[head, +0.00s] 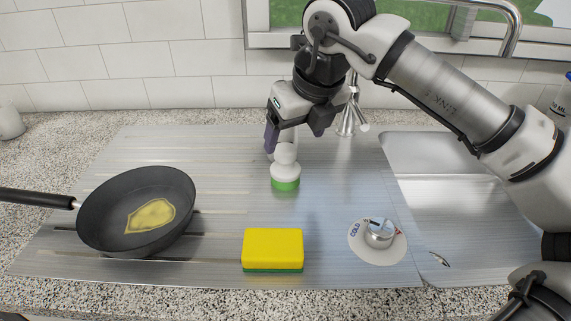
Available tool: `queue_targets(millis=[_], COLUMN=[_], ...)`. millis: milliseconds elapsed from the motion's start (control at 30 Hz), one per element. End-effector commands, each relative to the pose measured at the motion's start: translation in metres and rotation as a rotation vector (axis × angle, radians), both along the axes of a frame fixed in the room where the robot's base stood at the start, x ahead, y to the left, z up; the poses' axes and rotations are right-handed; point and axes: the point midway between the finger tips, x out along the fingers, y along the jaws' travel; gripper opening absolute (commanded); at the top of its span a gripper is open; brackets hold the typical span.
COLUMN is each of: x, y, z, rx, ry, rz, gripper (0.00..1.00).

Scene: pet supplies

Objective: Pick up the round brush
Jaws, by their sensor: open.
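The round brush (285,172) stands upright on the metal drainboard. It has a white knob and body with a green base. My gripper (294,137) is open, with its dark fingers pointing down at the brush. One finger is left of the knob's top and the other is to its right and a little higher. In this single view I cannot tell whether the fingers are around the knob or above and behind it. No contact is visible.
A black pan (135,212) with a yellow patch is at the left. A yellow sponge (273,248) lies in front of the brush. A tap knob (378,237) is right of the sponge. A sink (450,200) is at the right, and a tiled wall (150,50) is behind.

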Motion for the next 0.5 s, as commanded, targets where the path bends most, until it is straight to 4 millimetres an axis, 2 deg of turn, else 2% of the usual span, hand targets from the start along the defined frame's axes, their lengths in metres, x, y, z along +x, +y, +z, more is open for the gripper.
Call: queue_targets(millis=[100,367,500], x=[0.006,0.012,0.014], y=[0.005,0.009,0.014], z=[-0.019,-0.037,-0.057], rx=[0.001,-0.001,0.001], ry=[0.002,0.001,0.003], rz=[0.003,0.003,0.003], gripper=[0.79,0.79,0.79])
